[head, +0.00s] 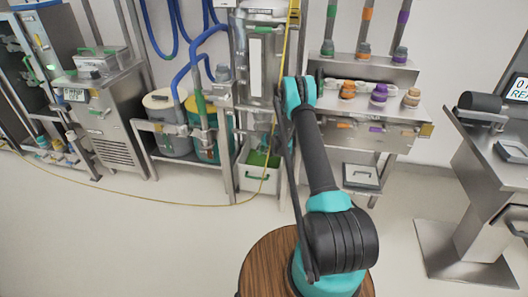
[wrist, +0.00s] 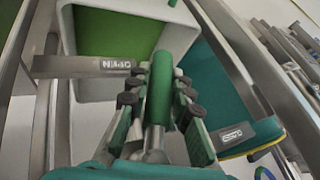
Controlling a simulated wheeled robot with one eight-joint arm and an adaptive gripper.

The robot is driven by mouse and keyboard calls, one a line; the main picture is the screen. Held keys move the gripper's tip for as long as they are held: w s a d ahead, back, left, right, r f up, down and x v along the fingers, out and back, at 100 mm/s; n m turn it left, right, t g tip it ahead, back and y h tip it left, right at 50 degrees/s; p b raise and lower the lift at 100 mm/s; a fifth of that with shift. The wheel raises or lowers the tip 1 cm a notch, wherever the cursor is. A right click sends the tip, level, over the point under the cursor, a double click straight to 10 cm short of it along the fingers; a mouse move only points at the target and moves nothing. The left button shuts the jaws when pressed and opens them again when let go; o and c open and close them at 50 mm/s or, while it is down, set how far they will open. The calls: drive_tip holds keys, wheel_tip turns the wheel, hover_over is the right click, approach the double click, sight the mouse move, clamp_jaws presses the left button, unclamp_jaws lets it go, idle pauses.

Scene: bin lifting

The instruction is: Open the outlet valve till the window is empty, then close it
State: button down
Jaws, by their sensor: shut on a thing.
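In the wrist view my gripper (wrist: 160,100) is shut on the green valve handle (wrist: 162,70), with padded fingers on both sides of it. A plate marked OPEN (wrist: 117,65) is to the left of the handle. A second plate (wrist: 232,136), its lettering hard to read, is to the right. The handle lies between the two plates. In the head view a tall pale window (head: 256,62) shows on the steel column; I cannot tell its level. My arm hides the gripper and valve there.
A white bin (head: 250,184) with green contents stands below the column; its rim also shows in the wrist view (wrist: 68,30). Steel frame posts stand close on both sides. Drums (head: 165,120) are at left, a steel bench (head: 370,137) at right. A yellow hose (head: 150,199) crosses the floor.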

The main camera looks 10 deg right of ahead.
drive_tip(key=shift+w+a+r+y, duration=0.15)
drive_tip(key=shift+a+r+y, duration=0.1)
drive_tip(key=shift+a+y, duration=0.3)
drive_tip(key=shift+t, duration=0.3)
drive_tip(key=c, duration=1.3)
unclamp_jaws()
drive_tip(key=shift+c, duration=0.2)
drive_tip(key=shift+d, duration=0.1)
drive_tip(key=v, duration=1.2)
